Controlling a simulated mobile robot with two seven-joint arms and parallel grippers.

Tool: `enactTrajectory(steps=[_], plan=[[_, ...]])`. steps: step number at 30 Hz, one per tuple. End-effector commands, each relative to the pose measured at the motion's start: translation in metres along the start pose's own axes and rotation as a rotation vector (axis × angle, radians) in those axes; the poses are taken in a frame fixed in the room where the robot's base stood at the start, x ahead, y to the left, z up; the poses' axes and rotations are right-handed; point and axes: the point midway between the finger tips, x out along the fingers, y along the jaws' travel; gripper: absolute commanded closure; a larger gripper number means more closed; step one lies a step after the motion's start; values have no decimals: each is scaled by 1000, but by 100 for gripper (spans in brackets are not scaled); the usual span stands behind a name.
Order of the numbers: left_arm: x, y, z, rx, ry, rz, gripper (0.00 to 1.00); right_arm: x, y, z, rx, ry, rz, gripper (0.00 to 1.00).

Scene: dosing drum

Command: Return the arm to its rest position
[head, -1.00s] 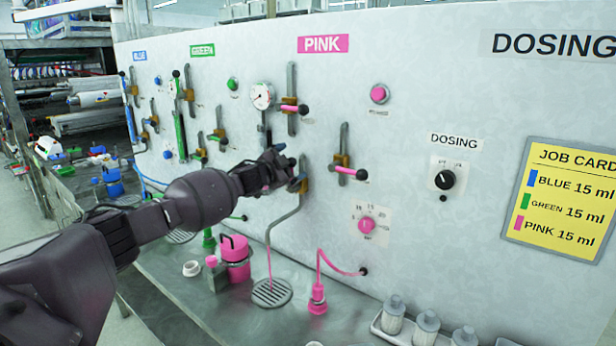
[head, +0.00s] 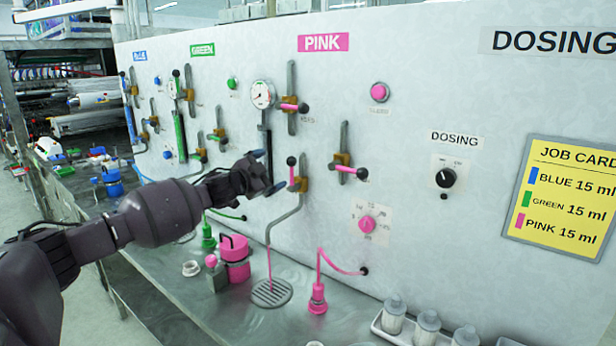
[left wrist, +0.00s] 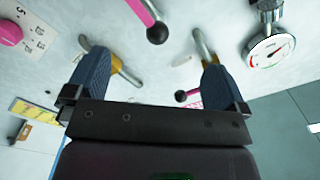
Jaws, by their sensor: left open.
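My left arm (head: 150,212) reaches in from the left across the front of the white dosing panel (head: 420,90). My left gripper (head: 268,171) is open and empty, just left of a pink-handled valve (head: 292,172) and apart from it. That valve's handle stands upright. In the left wrist view, the two blue-grey fingers (left wrist: 150,66) are spread with nothing between them but the panel and valve parts behind. A pink-tipped lever with a dark ball (left wrist: 156,32) and a gauge (left wrist: 270,46) show beyond the fingers. My right gripper is not in view.
Below stand a pink container (head: 235,262), a drain (head: 271,292) under a spout with a thin pink line, and a pink bottle (head: 317,300). White bottles (head: 427,328) stand in a tray at the front right. More pink levers (head: 350,170) stick out from the panel.

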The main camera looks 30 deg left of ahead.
Motion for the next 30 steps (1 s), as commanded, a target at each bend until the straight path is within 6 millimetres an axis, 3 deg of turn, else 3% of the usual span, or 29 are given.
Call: enactTrajectory(steps=[20,25,27,30], plan=[[-4,0,0,1,0,0,0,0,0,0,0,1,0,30],[-4,2,-5,112,-16,-8,0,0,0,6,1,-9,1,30],[-2,16,-22,149,5,-5,0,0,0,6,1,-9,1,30],[-4,50,-24,144,12,16,0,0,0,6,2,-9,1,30]])
